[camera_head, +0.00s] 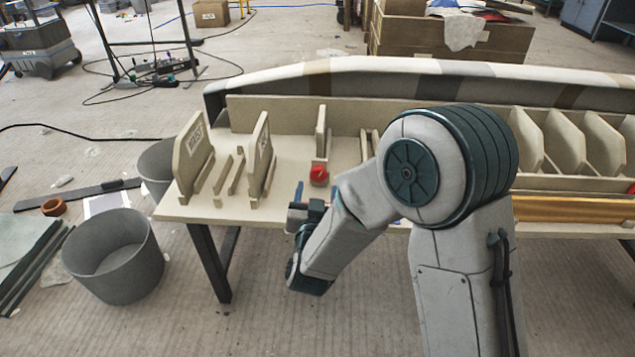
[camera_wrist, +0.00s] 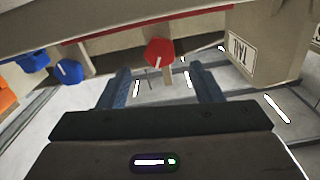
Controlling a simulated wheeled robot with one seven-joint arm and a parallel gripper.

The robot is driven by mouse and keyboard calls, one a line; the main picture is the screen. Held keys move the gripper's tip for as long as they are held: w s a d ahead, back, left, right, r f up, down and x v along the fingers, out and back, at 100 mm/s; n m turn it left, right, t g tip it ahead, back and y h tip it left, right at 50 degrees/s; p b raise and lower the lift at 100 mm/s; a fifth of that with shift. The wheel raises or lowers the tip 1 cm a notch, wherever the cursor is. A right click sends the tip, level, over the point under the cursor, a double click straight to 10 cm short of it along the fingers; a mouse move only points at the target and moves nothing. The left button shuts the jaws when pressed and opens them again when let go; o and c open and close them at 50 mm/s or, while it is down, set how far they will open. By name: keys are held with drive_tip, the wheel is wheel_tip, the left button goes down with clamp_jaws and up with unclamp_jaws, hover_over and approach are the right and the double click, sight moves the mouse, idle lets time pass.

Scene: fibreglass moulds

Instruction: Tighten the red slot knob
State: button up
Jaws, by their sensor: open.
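The red slot knob (camera_head: 319,175) sits at the front of a slot on the cream mould table, left of my arm in the head view. In the wrist view the red knob (camera_wrist: 158,52) has a pale line on its face and lies ahead of my fingers, between them in the picture. My gripper (camera_wrist: 165,85) is open and empty, its two blue fingers apart. A gap shows between the fingertips and the knob. In the head view my gripper (camera_head: 300,200) is partly hidden by my own arm, just below the knob.
A blue knob (camera_wrist: 69,71) and an orange part (camera_wrist: 6,97) lie left of the red knob. A panel marked TAIL (camera_wrist: 245,50) stands at right. Upright boards (camera_head: 192,150) stand on the table (camera_head: 285,200). A grey bucket (camera_head: 115,262) is on the floor.

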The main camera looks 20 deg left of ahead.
sight(318, 177)
drive_tip(key=shift+b+x, duration=0.55)
drive_tip(key=shift+x, duration=2.15)
drive_tip(key=c, duration=1)
